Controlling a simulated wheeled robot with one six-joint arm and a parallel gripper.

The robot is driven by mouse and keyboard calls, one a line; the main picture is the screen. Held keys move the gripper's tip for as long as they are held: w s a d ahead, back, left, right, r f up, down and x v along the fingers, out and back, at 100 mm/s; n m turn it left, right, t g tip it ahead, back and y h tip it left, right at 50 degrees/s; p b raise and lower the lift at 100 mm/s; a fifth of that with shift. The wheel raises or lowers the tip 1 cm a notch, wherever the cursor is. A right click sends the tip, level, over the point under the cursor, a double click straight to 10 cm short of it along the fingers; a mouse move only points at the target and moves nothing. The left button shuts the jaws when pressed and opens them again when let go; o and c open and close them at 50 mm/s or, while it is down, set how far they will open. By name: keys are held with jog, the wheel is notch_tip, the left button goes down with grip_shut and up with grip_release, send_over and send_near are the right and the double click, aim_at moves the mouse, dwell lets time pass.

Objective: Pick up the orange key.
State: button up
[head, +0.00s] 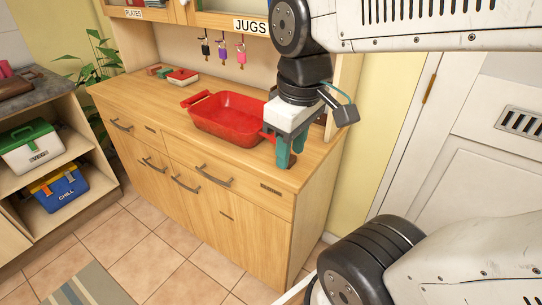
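My gripper (291,152) points down over the right end of the wooden sideboard, right of the red dish. Its two teal fingers stand apart, and I see nothing held between them. A small dark patch shows at the fingertips on the sideboard top; I cannot tell whether it is an object or shadow. Three small keys or tags hang on hooks under the cupboard: a black one (206,48), a purple one (222,55) and a pink one (241,58). I see no clearly orange key. My gripper is in front of and right of the hanging row.
The red dish (228,118) sits on the sideboard (150,95), close left of my gripper. A small red-and-white item (183,76) lies at the back left. A shelf at left holds a green-lidded box (32,147) and a blue box (60,188).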

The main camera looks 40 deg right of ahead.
jog(key=w+d+f+n, duration=0.2)
jog(key=w+d+n, duration=0.2)
jog(key=w+n, duration=0.1)
jog(key=w+d+f+n, duration=0.3)
jog(key=w+d+n, duration=0.1)
jog(key=w+n, duration=0.2)
jog(key=w+d+f+n+g, duration=0.1)
jog(key=w+d+f+n, duration=0.2)
jog(key=n, duration=0.4)
jog(key=shift+w+d+f, duration=0.1)
jog(key=shift+w+d, duration=0.35)
jog(key=shift+w, duration=0.2)
jog(key=shift+w+d, duration=0.4)
jog(key=shift+w, duration=0.2)
jog(key=shift+d+f+n, duration=0.1)
jog(key=shift+f+n, duration=0.2)
jog(key=f, duration=0.7)
jog(key=shift+d+f, duration=0.15)
jog(key=shift+d, duration=0.15)
grip_shut()
